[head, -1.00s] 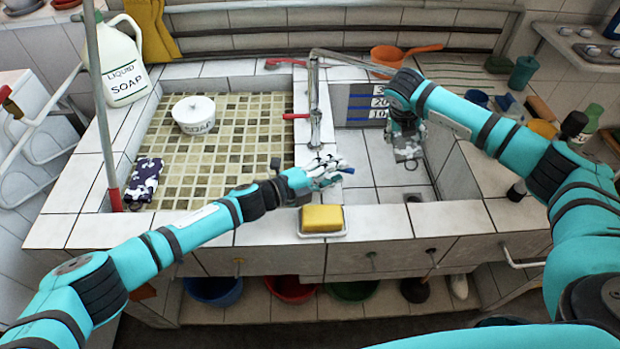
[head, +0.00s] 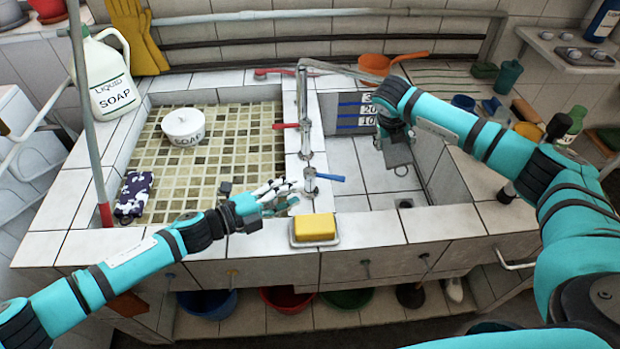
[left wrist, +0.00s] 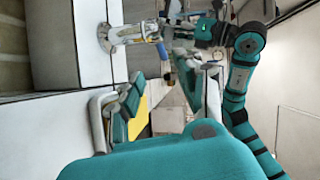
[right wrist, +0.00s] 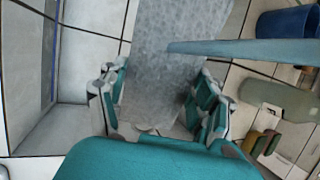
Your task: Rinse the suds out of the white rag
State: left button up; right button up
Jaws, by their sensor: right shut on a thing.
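The white rag (head: 398,153), looking grey and speckled, hangs from my right gripper (head: 392,130) inside the right basin (head: 368,165). The right wrist view shows the rag (right wrist: 165,65) between the shut fingers (right wrist: 160,110). A pale blue-grey streak (right wrist: 245,48), apparently water, meets the rag there. Suds cannot be told apart from its speckling. The metal tap (head: 303,105) has its spout reaching over the right basin; its end is hidden by my right arm. The blue tap lever (head: 330,177) points right. My left gripper (head: 288,197) is open and empty, left of the lever and apart from it.
A yellow sponge (head: 315,226) lies on a dish at the front ledge. A soap jug (head: 108,85) stands at the back left. A red lever (head: 286,126) projects from the tap.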

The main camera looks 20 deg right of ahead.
aim_at(325, 176)
dwell(0.4)
pick_arm(q)
jog(key=shift+s+a, duration=0.1)
jog(key=shift+s, duration=0.1)
jog(key=c, duration=0.3)
jog(key=s, duration=0.1)
jog(key=s+a, duration=0.1)
jog(key=s, duration=0.1)
jog(key=s+a+r, duration=0.1)
jog(key=s, duration=0.1)
jog(key=shift+s+a, duration=0.15)
jog(key=shift+s, duration=0.1)
grip_shut()
jog(key=shift+s+r, duration=0.1)
jog(key=shift+s, duration=0.15)
jog(key=x, duration=1)
jog(key=w, duration=0.1)
jog(key=w+d, duration=0.1)
jog(key=shift+w+d+f, duration=0.25)
jog(key=shift+w+f, duration=0.05)
jog(key=shift+f, duration=0.05)
jog(key=shift+w+d+f, duration=0.1)
jog(key=shift+w+d, duration=0.1)
jog(key=shift+w, duration=0.15)
jog(key=shift+d, duration=0.1)
